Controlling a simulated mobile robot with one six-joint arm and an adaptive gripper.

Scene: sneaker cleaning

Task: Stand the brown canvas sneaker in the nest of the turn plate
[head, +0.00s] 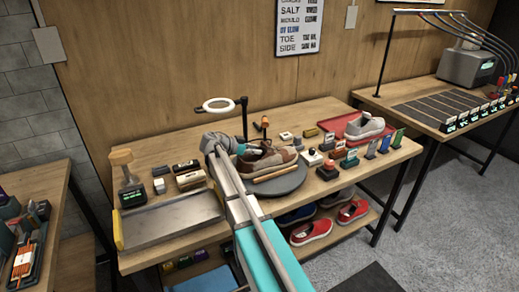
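The brown canvas sneaker (270,159) is over the dark round turn plate (292,185) in the middle of the table, its sole roughly level. A light wooden strip (276,174) lies along the sneaker's near side on the plate. My gripper (241,149) is at the sneaker's left end, touching it or very close. My arm hides the plate's left part and much of the gripper, so I cannot tell whether its fingers are closed on the shoe. I also cannot tell whether the sole rests in the nest.
A metal tray (165,232) lies at the table's front left, with brushes and small blocks behind it. A ring lamp (218,105) stands behind the plate. Several small items crowd the right side.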

